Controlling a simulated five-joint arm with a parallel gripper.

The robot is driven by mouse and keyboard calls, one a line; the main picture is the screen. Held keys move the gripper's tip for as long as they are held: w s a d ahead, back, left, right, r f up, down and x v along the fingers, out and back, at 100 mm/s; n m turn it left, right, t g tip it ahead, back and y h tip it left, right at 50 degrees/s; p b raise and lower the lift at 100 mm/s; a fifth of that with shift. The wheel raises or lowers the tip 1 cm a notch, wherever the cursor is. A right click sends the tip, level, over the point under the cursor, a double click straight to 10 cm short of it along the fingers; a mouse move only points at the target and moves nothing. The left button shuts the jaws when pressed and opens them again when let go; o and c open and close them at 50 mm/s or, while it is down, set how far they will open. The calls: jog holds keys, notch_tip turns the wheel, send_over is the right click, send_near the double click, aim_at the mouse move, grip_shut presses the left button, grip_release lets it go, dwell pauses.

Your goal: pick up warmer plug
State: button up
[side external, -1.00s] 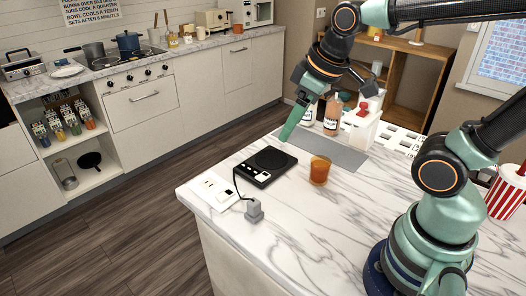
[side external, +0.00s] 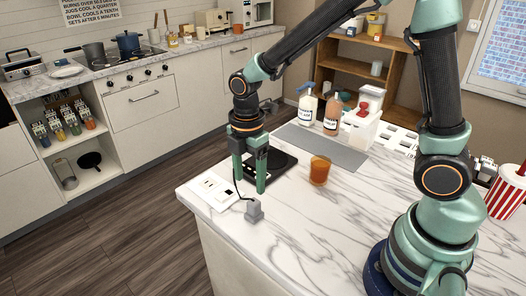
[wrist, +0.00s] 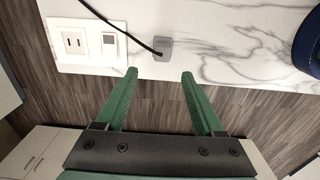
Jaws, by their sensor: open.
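The warmer plug is a small grey block (side external: 254,211) at the front left edge of the marble counter, with a black cord running back from it. It also shows in the wrist view (wrist: 163,49), beyond and between my fingertips. My gripper (side external: 250,188) is open and empty, pointing down above the counter, a little behind and above the plug. The black warmer (side external: 278,163) lies behind my gripper, partly hidden by it. In the wrist view, the gap between the fingertips (wrist: 160,74) is clear of the plug.
A white outlet panel (side external: 209,190) lies left of the plug. A glass of amber liquid (side external: 319,171) stands to the right. Bottles (side external: 307,107) and a grey mat (side external: 322,146) are farther back. The counter right of the plug is clear.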

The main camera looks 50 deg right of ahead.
aim_at(254, 201)
notch_tip(254, 201, down, 4)
jog(key=shift+r, duration=0.1)
jog(key=f, duration=0.2)
jog(key=d+f, duration=0.1)
jog(key=f, duration=0.1)
jog(key=shift+s, duration=0.2)
jog(key=shift+a+f, duration=0.1)
jog(key=shift+f, duration=0.5)
grip_shut()
